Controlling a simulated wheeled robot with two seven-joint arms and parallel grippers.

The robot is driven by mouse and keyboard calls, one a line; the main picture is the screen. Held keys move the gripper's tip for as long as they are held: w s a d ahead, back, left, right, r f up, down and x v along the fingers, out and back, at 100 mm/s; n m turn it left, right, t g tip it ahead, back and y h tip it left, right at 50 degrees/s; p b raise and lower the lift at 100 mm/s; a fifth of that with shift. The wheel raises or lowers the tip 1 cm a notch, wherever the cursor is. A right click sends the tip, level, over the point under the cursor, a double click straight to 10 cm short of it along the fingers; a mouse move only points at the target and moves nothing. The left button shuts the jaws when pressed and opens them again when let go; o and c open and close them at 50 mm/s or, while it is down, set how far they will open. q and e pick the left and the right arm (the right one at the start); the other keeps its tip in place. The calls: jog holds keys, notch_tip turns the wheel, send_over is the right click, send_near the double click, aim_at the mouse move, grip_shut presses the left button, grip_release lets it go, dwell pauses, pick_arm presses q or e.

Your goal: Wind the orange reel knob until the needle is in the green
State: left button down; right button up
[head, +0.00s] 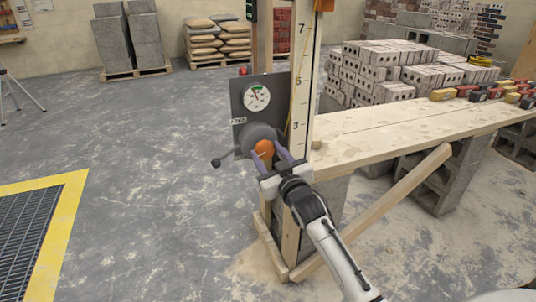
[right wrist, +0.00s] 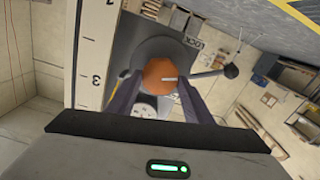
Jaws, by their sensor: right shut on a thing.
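The orange reel knob (head: 264,149) sits at the centre of a grey round reel (head: 247,136) on a dark upright panel. My right gripper (head: 267,151) is shut on the knob, with a finger on either side of it. In the right wrist view the knob (right wrist: 158,73) lies between the two dark fingers (right wrist: 159,82). A white gauge (head: 257,96) is above the reel; its thin needle leans up and left. The green band is too small to place the needle against. In the right wrist view the gauge (right wrist: 144,107) is partly hidden. My left gripper is out of view.
A black-tipped lever (head: 216,163) sticks out left of the reel. A numbered post (head: 302,85) stands to the right of the panel. A plank bench (head: 400,118) runs right, with a slanted brace (head: 385,205) below.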

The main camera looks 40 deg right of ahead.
jog(key=shift+r+m+p, duration=0.25)
jog(key=shift+m+p, duration=0.65)
jog(key=shift+p, duration=0.1)
jog(key=shift+m+p, duration=0.5)
jog(key=shift+m, duration=0.2)
jog(key=shift+d+f+m+p, duration=0.1)
jog(key=shift+f+m+p, duration=0.15)
jog(key=shift+m, duration=0.45)
jog(key=o, duration=1)
jog(key=shift+o, duration=0.2)
